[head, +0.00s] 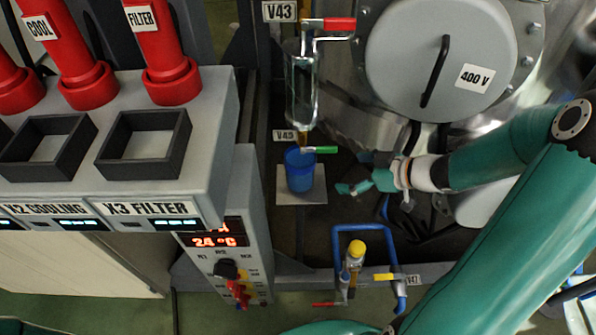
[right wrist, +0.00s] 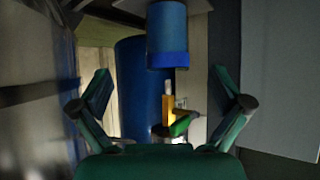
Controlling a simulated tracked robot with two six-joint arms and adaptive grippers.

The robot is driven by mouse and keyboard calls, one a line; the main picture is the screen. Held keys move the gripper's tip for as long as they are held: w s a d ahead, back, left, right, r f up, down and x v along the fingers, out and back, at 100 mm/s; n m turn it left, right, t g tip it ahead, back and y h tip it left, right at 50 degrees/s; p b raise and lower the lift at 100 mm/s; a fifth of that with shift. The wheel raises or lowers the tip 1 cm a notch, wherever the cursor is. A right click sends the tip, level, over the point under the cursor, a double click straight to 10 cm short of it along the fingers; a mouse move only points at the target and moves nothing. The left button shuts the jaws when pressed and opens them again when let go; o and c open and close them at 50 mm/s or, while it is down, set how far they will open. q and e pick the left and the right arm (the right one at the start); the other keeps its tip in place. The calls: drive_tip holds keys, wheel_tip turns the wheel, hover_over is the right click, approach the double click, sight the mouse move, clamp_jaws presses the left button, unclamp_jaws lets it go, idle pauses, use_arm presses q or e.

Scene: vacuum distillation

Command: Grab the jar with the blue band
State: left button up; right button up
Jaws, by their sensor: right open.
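The jar with the blue band (head: 299,176) is a blue cup standing on a pale square plate (head: 314,198) under the V45 outlet. My right gripper (head: 352,172) is to the right of the jar, open and apart from it, with its fingers pointing towards it. In the right wrist view the jar (right wrist: 166,30) is at top centre, its darker blue band (right wrist: 167,61) at the lower end. The open fingers (right wrist: 160,85) spread left and right, with nothing between them touching. My left gripper is out of view.
A valve with a green handle (head: 320,150) sits directly over the jar; that handle also shows in the right wrist view (right wrist: 180,126). A glass tube (head: 302,90) hangs above. The grey control cabinet (head: 222,240) is left, blue piping (head: 365,228) in front, the steel vessel (head: 345,115) behind.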

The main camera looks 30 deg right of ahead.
sight(300, 172)
drive_tip(key=b+x, duration=0.1)
drive_tip(key=x, duration=0.2)
drive_tip(key=b+x, duration=0.1)
drive_tip(key=x, duration=0.3)
drive_tip(key=b+x, duration=0.1)
drive_tip(key=x, duration=0.2)
drive_tip(key=shift+w+a, duration=0.1)
drive_tip(key=shift+a, duration=0.3)
drive_tip(key=b+x, duration=0.1)
drive_tip(key=x, duration=0.1)
drive_tip(key=b+x, duration=0.1)
drive_tip(key=x, duration=0.2)
drive_tip(key=shift+a, duration=0.35)
drive_tip(key=shift+r, duration=0.15)
drive_tip(key=c, duration=1.7)
drive_tip(key=shift+c, duration=0.6)
drive_tip(key=shift+r, duration=0.1)
